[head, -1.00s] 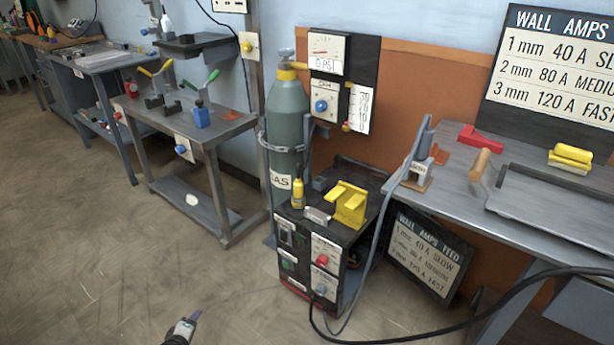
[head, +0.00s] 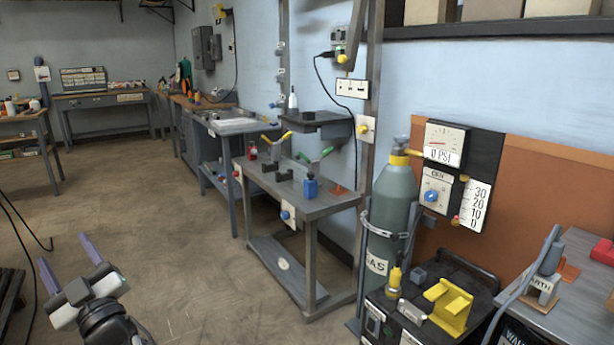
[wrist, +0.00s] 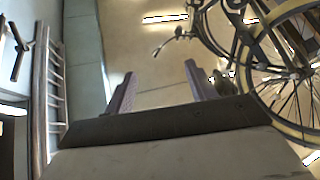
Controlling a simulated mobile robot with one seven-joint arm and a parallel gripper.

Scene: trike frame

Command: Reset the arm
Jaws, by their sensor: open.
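My gripper (head: 67,264) is at the lower left in the head view, raised above the open floor. Its two purple fingers are spread apart with nothing between them. In the wrist view my gripper (wrist: 158,90) shows the same two fingers, apart and empty. Behind them are the ceiling, a bicycle (wrist: 275,70) hanging at the upper right and a ladder (wrist: 50,90) at the left. The gripper touches nothing that I can see.
A grey metal table (head: 325,203) with clamps stands right of the gripper. A grey gas cylinder (head: 392,195) stands beside a black welding cart (head: 455,265). A workbench (head: 590,265) is at the right edge. Brown floor (head: 170,220) is clear between.

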